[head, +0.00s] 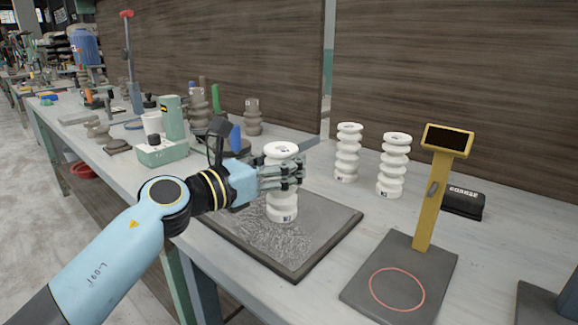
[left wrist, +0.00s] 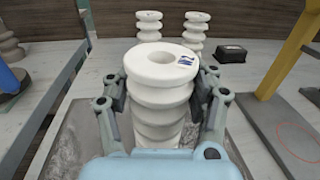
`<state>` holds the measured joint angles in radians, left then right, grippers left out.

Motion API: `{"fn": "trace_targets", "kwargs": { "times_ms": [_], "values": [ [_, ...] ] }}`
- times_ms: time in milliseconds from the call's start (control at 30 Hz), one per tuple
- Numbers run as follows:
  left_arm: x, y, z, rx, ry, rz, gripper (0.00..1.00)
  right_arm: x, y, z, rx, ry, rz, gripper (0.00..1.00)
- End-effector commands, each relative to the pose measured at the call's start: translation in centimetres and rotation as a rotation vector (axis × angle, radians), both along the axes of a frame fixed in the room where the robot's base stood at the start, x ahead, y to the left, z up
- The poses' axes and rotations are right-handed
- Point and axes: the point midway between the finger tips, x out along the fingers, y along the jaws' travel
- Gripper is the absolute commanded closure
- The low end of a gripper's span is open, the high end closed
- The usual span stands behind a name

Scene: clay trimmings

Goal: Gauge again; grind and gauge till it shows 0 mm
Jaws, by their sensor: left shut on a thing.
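A white ribbed ceramic insulator (head: 282,207) stands upright over the dark grinding plate (head: 322,241), whose surface is covered in pale scratches. My left gripper (head: 297,174) is shut around its middle. In the left wrist view, the fingers (left wrist: 160,95) press both sides of the insulator (left wrist: 158,75), and a blue mark shows on its top. I cannot tell whether its base touches the plate. The gauge is a yellow post (head: 434,200) with a dark display (head: 449,138) that looks blank, on a dark base (head: 425,254) with a red circle. The circle is empty. My right gripper is not in view.
Two more white insulators (head: 347,152) (head: 392,165) stand behind the plate. A black block marked COARSE (head: 463,203) lies behind the gauge. Bench between plate and gauge is clear.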

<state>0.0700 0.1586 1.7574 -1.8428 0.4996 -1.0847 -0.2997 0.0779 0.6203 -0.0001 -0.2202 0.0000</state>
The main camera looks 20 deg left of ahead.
Motion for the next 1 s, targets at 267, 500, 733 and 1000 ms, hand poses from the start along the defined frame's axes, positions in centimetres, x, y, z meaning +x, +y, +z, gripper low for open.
{"fn": "trace_targets", "kwargs": {
  "times_ms": [267, 500, 733, 1000],
  "values": [
    [0.6, 1.7, 0.1, 0.001, 0.000, 0.001, 1.00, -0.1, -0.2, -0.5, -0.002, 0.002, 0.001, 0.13],
    [0.9, 2.4, 0.1, 0.001, -0.002, 0.001, 1.00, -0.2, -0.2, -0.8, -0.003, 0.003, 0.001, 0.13],
    [1.4, 3.9, 0.0, 0.002, -0.002, 0.001, 1.00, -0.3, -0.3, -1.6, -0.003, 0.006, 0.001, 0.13],
    [1.7, 4.6, 0.1, 0.001, -0.003, 0.000, 1.00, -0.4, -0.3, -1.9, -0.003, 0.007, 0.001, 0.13]
  ]
}}
